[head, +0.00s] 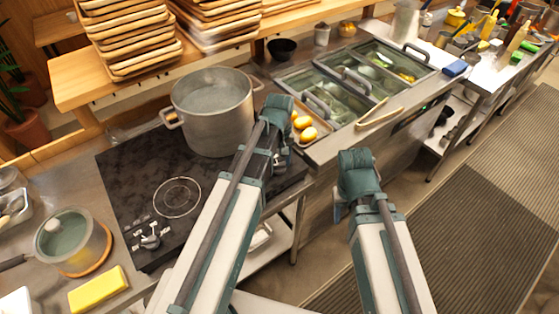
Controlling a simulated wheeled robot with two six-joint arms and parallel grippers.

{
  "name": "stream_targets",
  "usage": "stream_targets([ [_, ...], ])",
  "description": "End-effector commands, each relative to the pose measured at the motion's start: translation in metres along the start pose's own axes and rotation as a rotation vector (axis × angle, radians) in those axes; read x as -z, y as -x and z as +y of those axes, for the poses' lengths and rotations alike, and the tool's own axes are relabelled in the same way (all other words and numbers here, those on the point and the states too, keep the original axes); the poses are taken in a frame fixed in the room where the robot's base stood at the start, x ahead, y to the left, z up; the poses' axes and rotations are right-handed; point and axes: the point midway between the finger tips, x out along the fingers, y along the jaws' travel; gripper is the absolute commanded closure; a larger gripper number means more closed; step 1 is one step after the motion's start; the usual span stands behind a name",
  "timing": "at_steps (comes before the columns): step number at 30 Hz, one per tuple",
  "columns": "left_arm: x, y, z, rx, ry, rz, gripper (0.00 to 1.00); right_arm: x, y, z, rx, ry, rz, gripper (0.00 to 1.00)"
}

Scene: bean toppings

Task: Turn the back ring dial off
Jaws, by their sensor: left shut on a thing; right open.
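A large grey pot (212,110) stands at the back of the black cooktop (120,180) and covers the surface beneath it. A bare ring (177,197) shows in front of it. A small cluster of metal dials (150,236) sits at the cooktop's front left; their settings are too small to read. My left gripper (277,150) is by the pot's right side, away from those dials. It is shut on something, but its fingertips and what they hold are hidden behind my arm. My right gripper (340,205) is open and empty in front of the counter.
A tray of yellow food (304,128) lies close to my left gripper. Lidded food bins (345,90) are at the back right. A small lidded saucepan (72,240) and a yellow sponge (98,289) are at the left. The aisle (440,240) is clear.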

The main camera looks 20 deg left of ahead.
Motion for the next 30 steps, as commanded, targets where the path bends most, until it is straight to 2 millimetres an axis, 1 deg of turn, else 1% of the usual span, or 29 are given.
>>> stream_targets([
  [14,0.0000,-0.0001,0.0000,0.000,0.014,0.000,1.00,0.0000,-0.0001,0.0000,0.000,0.000,0.000,0.50],
  [15,0.0000,-0.0001,0.0000,0.000,0.014,0.000,0.44,0.0000,-0.0001,0.0000,0.000,0.000,0.000,0.50],
  [19,0.0000,0.0000,0.0000,0.000,0.014,0.000,0.21,0.0000,0.0000,0.0000,0.000,0.000,0.000,0.50],
  [20,0.0000,0.0000,0.0000,0.000,0.014,0.000,0.18,0.0000,0.0000,0.0000,0.000,0.000,0.000,0.50],
  [30,0.0001,0.0013,0.0000,0.000,0.012,0.000,0.18,-0.0001,0.0013,0.0001,0.000,0.000,0.000,0.50],
])
